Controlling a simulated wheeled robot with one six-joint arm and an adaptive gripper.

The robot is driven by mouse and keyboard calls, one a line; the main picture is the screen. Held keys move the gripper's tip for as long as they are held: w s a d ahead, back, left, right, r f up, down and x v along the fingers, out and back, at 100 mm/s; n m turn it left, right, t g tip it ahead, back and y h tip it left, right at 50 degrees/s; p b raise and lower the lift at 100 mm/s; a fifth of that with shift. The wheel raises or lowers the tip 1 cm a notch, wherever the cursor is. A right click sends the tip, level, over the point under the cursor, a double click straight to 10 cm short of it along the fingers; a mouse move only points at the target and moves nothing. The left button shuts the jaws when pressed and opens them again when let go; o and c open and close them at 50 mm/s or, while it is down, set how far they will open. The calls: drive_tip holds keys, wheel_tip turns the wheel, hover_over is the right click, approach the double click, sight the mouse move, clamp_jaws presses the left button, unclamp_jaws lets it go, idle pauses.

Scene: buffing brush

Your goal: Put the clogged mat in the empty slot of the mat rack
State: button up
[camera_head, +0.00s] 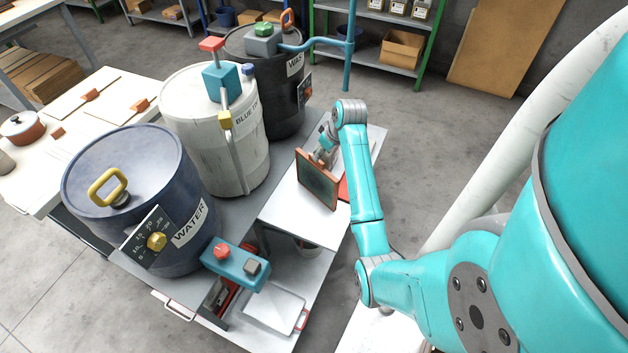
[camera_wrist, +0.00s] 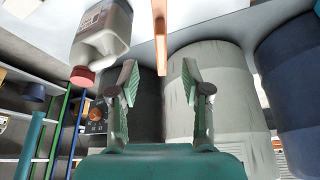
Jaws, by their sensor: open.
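A flat, dark green panel with an orange-brown frame (camera_head: 318,181), which looks like the mat, stands on edge, tilted, on the white table in the head view. In the wrist view an orange frame edge (camera_wrist: 160,38) shows edge-on, its near end between my fingertips. My gripper (camera_head: 323,152) is at the panel's upper edge in the head view. In the wrist view my gripper (camera_wrist: 163,85) is open, with a finger on each side and a gap to the orange edge. I cannot make out a mat rack or its empty slot; a red item beside the panel is mostly hidden by my arm.
A blue WATER drum (camera_head: 135,195), a white drum (camera_head: 200,130) and a dark drum (camera_head: 265,100) stand left of the panel. A blue box with a red knob (camera_head: 236,266) is at the front. A red-capped bottle (camera_wrist: 103,42) is near my fingers.

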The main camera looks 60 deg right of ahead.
sight(315, 163)
drive_tip(key=x, duration=1)
drive_tip(key=shift+w, duration=0.1)
clamp_jaws()
